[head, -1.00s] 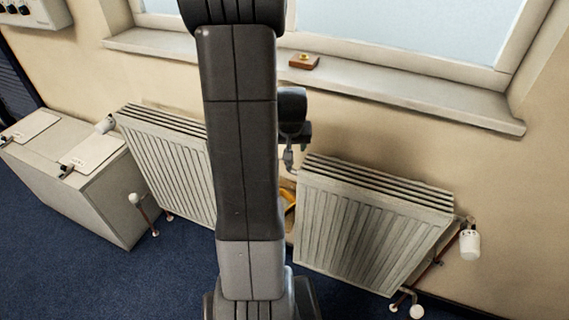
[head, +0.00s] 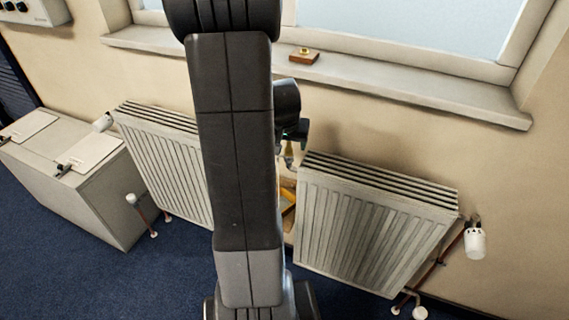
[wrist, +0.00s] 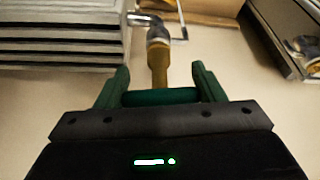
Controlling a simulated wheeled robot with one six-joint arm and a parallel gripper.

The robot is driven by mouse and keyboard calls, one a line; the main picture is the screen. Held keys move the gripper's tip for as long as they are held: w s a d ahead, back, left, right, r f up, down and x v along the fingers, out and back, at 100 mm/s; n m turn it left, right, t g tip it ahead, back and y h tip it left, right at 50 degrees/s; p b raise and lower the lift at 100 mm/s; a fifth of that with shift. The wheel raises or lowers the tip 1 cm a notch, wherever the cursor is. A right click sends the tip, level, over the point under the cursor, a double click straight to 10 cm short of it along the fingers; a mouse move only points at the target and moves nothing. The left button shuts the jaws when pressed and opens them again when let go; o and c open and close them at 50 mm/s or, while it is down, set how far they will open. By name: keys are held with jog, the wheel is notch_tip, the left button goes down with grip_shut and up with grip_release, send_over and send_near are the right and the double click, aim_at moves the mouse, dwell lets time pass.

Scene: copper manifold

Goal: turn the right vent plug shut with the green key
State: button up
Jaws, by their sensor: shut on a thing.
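My gripper (wrist: 158,84) is shut on the green key, whose green crossbar handle (wrist: 160,97) lies between the two dark green fingers. The key's brass shank (wrist: 158,68) points away from the gripper and its far end meets, or lies just in front of, the silvery vent plug (wrist: 157,36). Whether the key is fully seated on the plug cannot be told. In the head view my gripper (head: 290,143) is by the upper left corner of the right radiator (head: 365,225); my arm hides much of the gap there.
The left radiator (head: 165,155) stands behind my arm. A wooden block with a brass piece (head: 303,56) lies on the windowsill (head: 400,85). A yellowish item (head: 288,205) shows between the radiators. A thin bent metal rod (wrist: 182,22) is close beside the plug.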

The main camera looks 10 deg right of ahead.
jog(key=shift+f+m+h+b, duration=0.3)
jog(key=shift+m+b, duration=0.2)
jog(key=shift+b, duration=0.45)
jog(key=shift+s+r, duration=0.1)
jog(key=shift+r, duration=0.05)
jog(key=shift+m+b, duration=0.3)
jog(key=shift+b, duration=0.1)
jog(key=shift+r, duration=0.1)
jog(key=shift+r+p, duration=1.4)
jog(key=shift+r, duration=0.6)
